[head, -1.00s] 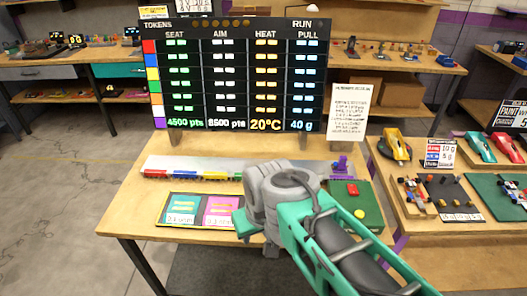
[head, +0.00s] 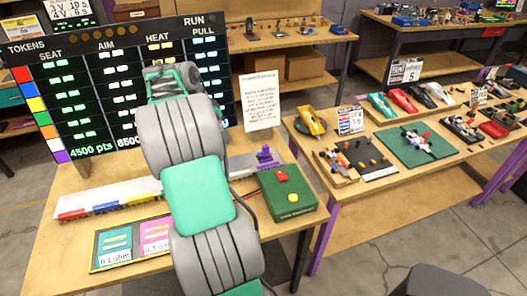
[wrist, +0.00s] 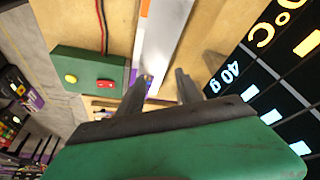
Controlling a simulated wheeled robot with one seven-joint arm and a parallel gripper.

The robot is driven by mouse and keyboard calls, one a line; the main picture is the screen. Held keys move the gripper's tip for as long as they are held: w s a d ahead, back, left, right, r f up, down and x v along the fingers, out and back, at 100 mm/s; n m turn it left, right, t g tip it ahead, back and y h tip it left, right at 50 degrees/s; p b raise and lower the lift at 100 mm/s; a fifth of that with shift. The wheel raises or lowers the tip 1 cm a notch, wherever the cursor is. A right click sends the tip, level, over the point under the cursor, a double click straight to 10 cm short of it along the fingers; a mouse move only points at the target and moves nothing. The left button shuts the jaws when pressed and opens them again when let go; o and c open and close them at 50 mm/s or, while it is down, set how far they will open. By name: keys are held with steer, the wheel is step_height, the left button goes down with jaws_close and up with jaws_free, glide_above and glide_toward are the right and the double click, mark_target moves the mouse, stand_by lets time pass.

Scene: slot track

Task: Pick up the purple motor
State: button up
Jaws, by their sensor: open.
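The purple motor (head: 266,155) stands at the right end of the long track, just behind the green box, in the head view. My gripper (wrist: 163,76) is open in the wrist view, its two dark fingers apart above the track. A little purple (wrist: 152,88) shows on the track between the fingers; I cannot tell whether it is part of the motor or track marking. In the head view my arm rises in front of the board, and my fingers cannot be made out there.
The green box (head: 290,204) with red and yellow buttons sits near the motor; it also shows in the wrist view (wrist: 88,70). The scoreboard (head: 90,80) stands behind the track (head: 130,198). Colored pieces sit on the track's left part. A side table (head: 375,195) holds model cars.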

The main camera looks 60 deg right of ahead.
mark_target(264, 146)
steer(key=s+d+f+m, duration=0.2)
steer(key=s+d+f, duration=0.1)
steer(key=d, duration=0.1)
steer(key=s+d+f+m+g+p, duration=0.1)
steer(key=s+d+f+m, duration=0.1)
steer(key=s+d+f, duration=0.1)
steer(key=s+d+f+m, duration=0.1)
steer(key=s+d+f, duration=0.3)
steer(key=s+f, duration=0.1)
steer(key=shift+d+m+g+y, duration=0.3)
steer(key=shift+d+m+g, duration=0.05)
steer(key=shift+m+g, duration=0.05)
jaws_close()
steer(key=shift+r, duration=0.1)
